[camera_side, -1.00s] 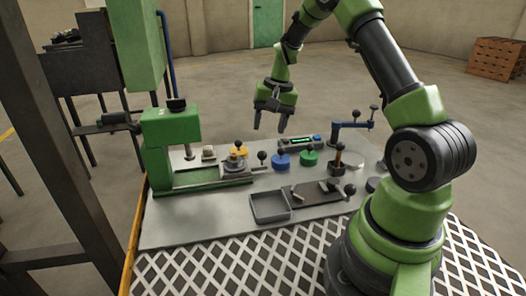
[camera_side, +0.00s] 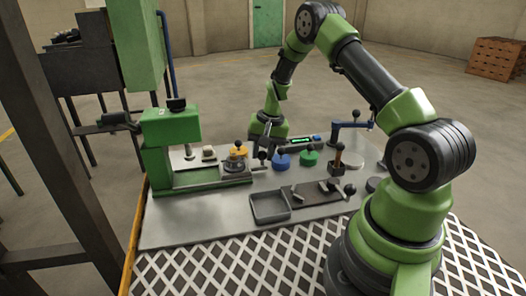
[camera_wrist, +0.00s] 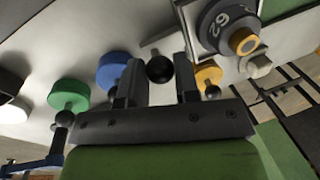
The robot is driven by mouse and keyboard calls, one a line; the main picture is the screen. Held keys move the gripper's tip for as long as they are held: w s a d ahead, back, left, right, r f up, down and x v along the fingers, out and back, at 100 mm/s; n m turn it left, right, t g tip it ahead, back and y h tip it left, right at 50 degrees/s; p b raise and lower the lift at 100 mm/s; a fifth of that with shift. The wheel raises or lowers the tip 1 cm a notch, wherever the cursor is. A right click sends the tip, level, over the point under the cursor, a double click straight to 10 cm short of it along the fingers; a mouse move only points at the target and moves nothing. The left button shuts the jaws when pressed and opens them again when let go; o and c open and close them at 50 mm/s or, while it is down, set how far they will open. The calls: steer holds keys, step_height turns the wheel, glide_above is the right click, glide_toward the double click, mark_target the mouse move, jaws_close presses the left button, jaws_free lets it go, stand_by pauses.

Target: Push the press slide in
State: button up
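The press slide (camera_side: 236,179) sits at the front of the green press (camera_side: 171,128), drawn out to the right of its column. It carries a dark round die, marked with a number and with an orange centre in the wrist view (camera_wrist: 225,22). The slide's black ball handle (camera_side: 262,154) is at its right end. My gripper (camera_side: 264,146) points down right at this handle. In the wrist view a black ball (camera_wrist: 159,69), which looks like that handle, lies between my two spread fingertips. Whether a finger touches it I cannot tell.
An orange knob (camera_side: 239,149) stands close behind the slide, with blue (camera_side: 281,160) and green (camera_side: 309,158) knobs to the right. A display box (camera_side: 303,141) is behind them. A grey tray (camera_side: 270,207) lies in front. The bench's front left is clear.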

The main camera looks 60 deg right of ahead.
mark_target(234, 154)
jaws_close()
steer(key=w+a, duration=0.5)
steer(key=shift+w+a, duration=0.2)
steer(key=shift+a, duration=0.05)
steer(key=o, duration=0.7)
jaws_free()
step_height(234, 154, up, 10)
steer(key=s+d, duration=0.1)
steer(key=shift+s, duration=0.3)
steer(key=shift+d+f, duration=0.1)
